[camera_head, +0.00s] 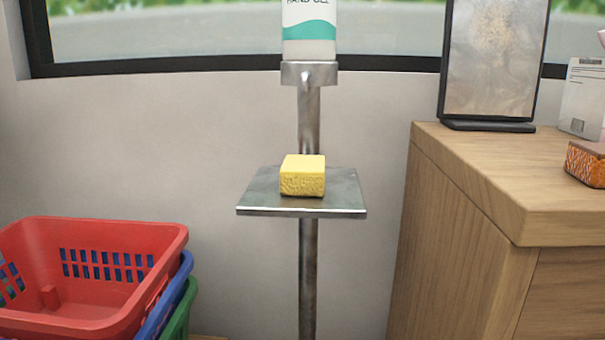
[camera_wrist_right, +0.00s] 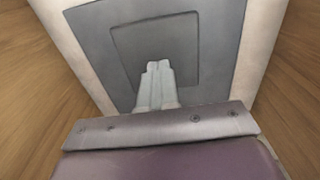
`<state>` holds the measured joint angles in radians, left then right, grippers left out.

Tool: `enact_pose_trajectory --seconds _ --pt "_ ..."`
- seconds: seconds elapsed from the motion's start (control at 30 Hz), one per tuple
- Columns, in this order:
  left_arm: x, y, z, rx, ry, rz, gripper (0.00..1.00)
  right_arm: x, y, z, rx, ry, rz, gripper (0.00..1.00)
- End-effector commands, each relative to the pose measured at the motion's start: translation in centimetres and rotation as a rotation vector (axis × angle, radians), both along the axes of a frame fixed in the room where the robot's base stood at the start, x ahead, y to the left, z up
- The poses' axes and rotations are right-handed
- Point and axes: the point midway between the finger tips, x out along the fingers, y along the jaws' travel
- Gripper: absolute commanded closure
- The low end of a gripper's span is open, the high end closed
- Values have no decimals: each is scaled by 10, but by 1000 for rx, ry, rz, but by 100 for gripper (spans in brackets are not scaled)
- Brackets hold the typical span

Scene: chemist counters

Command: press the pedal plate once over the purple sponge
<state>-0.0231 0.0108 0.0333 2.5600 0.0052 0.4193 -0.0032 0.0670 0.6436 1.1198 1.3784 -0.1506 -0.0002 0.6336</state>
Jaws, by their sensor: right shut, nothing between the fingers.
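A yellow sponge (camera_head: 303,176) lies on the grey metal shelf (camera_head: 345,190) of the stand, below the hand gel bottle (camera_head: 309,30) and its nozzle bracket (camera_head: 309,75). I see no purple sponge. In the right wrist view, a smaller grey square (camera_wrist_right: 188,45), seemingly the pedal plate, lies on a larger grey base (camera_wrist_right: 222,30). My right gripper (camera_wrist_right: 158,66) is shut and empty, its fingertips in front of the square. I cannot tell whether they touch it. The left gripper is in neither view.
Stacked red, blue and green baskets (camera_head: 95,275) stand at the left. A wooden counter (camera_head: 480,190) stands at the right, with a framed panel (camera_head: 490,60) and an orange patterned box (camera_head: 587,165). Wood surface (camera_wrist_right: 35,80) shows beside the base.

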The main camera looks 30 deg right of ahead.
Motion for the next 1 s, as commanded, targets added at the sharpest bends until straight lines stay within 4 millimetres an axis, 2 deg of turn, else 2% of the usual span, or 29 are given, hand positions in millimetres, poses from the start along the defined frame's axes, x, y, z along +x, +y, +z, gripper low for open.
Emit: enact_pose_trajectory --seconds 1.0 --pt "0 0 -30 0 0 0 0 0 0 -36 0 0 0 100"
